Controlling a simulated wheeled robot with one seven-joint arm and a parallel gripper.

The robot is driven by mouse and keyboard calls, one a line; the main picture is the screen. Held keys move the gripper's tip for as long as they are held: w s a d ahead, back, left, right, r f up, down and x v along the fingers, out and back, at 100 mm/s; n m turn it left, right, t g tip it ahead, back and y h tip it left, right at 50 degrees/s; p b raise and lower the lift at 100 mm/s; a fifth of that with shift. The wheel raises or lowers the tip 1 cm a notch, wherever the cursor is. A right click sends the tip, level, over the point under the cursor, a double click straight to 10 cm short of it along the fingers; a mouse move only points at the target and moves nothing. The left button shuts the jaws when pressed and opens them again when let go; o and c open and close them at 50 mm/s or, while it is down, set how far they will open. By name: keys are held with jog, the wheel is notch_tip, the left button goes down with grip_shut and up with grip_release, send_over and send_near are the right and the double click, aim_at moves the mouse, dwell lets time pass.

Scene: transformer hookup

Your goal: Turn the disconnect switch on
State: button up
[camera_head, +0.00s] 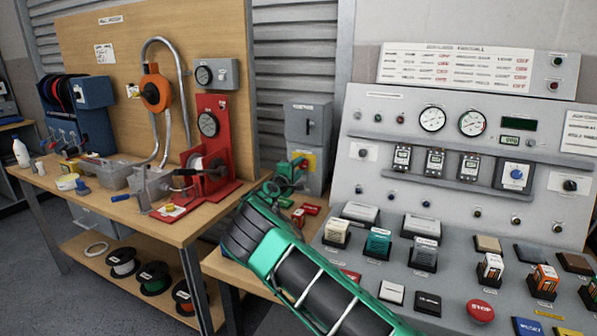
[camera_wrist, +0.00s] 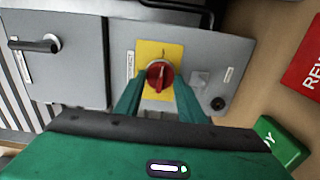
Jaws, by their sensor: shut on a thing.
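The disconnect switch is a red rotary knob (camera_wrist: 160,75) on a yellow plate (camera_wrist: 148,52), set in a grey box. In the wrist view my gripper (camera_wrist: 160,88) has its two green fingers on either side of the knob, shut on it. The knob's pale pointer line runs roughly up and down in the picture.
A grey box with a black lever handle (camera_wrist: 36,45) adjoins the switch box. A green block (camera_wrist: 279,143) and a red block (camera_wrist: 307,70) lie on the wooden surface close by. The sloped control console (camera_head: 455,190) stands to the right, and a wooden workbench (camera_head: 130,215) to the left.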

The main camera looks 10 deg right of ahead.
jog(key=shift+d+f, duration=0.1)
jog(key=shift+f, duration=0.3)
jog(key=o, duration=1)
jog(key=shift+o, duration=0.2)
jog(key=shift+r, duration=0.15)
jog(key=shift+s, duration=0.1)
jog(key=v, duration=1)
jog(key=shift+s+a, duration=0.15)
jog(key=shift+a, duration=0.15)
